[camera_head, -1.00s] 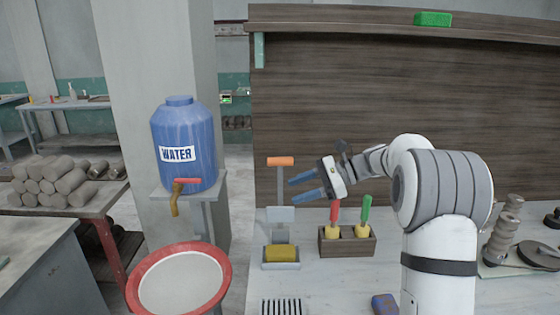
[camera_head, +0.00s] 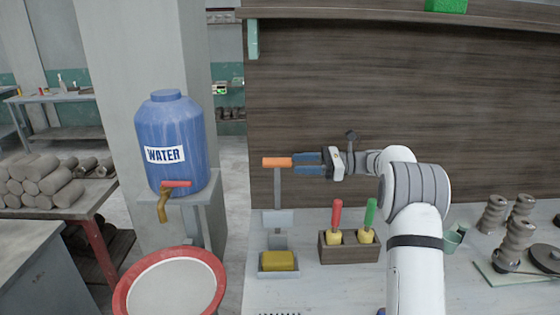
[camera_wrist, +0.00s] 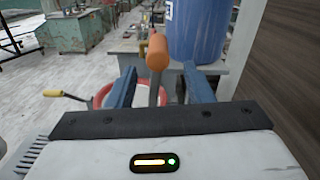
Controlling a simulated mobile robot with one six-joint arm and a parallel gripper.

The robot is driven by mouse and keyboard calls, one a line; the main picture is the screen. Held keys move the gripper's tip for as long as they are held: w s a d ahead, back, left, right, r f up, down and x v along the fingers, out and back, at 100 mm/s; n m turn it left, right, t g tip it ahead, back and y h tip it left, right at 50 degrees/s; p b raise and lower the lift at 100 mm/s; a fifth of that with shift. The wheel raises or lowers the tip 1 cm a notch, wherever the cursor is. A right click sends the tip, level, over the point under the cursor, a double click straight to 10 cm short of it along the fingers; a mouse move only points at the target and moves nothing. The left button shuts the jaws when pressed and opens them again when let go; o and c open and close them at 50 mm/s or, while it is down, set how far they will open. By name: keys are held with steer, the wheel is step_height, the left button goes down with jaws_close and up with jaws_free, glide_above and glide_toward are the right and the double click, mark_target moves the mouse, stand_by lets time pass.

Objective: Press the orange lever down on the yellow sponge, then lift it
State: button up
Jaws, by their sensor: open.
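The orange lever (camera_head: 276,162) is a handle on top of a grey upright arm, raised above the press. It also shows in the wrist view (camera_wrist: 158,52), between and beyond the blue fingers. The yellow sponge (camera_head: 278,260) lies in a grey tray at the foot of the press, below a grey plate (camera_head: 278,218). My gripper (camera_head: 296,162) is open, with its blue fingertips at the right end of the orange handle. I cannot tell whether they touch it. In the wrist view my gripper (camera_wrist: 155,82) has one finger on each side of the lever. The sponge is not visible there.
A blue water barrel (camera_head: 171,142) with a tap stands at left, above a red-rimmed basin (camera_head: 127,301). A wooden block (camera_head: 325,252) with red- and green-handled tools stands right of the press. Stacked clay pieces (camera_head: 520,228) stand at far right. A wooden panel rises behind.

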mark_target(278, 163)
steer(key=a+p, duration=0.1)
steer(key=a, duration=0.6)
steer(key=shift+s+a+r, duration=0.1)
steer(key=shift+s, duration=0.05)
steer(key=shift+c, duration=0.2)
jaws_close()
